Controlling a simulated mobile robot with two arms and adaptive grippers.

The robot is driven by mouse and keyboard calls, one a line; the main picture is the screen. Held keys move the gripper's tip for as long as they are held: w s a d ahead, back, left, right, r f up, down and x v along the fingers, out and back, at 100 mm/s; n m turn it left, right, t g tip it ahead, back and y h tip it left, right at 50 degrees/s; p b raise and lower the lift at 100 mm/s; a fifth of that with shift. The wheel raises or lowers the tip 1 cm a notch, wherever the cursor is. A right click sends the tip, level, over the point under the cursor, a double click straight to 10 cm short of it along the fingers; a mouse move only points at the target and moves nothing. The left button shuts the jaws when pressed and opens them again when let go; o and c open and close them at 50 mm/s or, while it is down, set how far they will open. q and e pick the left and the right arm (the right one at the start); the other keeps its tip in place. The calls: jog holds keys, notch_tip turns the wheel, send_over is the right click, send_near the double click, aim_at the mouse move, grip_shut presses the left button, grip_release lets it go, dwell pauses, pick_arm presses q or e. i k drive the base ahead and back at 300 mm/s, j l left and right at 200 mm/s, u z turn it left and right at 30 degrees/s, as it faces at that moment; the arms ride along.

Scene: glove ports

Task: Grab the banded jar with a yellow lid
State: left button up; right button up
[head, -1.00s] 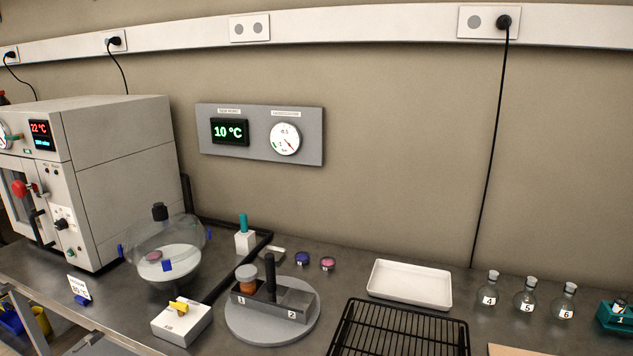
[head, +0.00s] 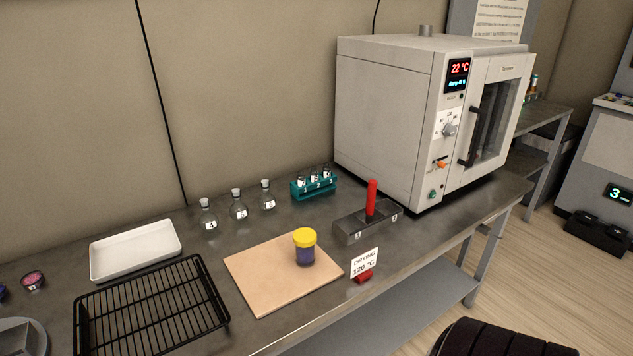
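A jar with a yellow lid (head: 304,246) stands upright on a tan board (head: 268,283) on the bench. Its body below the lid looks dark blue-purple; any band on it is too small to make out clearly. Nothing touches it except the board. Neither of my grippers shows in the head view.
A black wire rack (head: 150,310) and a white tray (head: 135,250) lie left of the board. Several stoppered flasks (head: 238,208) and a teal vial rack (head: 313,188) stand behind it. A grey block with a red handle (head: 371,202), a drying sign (head: 364,263) and an oven (head: 400,120) are right.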

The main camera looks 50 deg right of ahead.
aim_at(306, 257)
jog(key=z, duration=1.45)
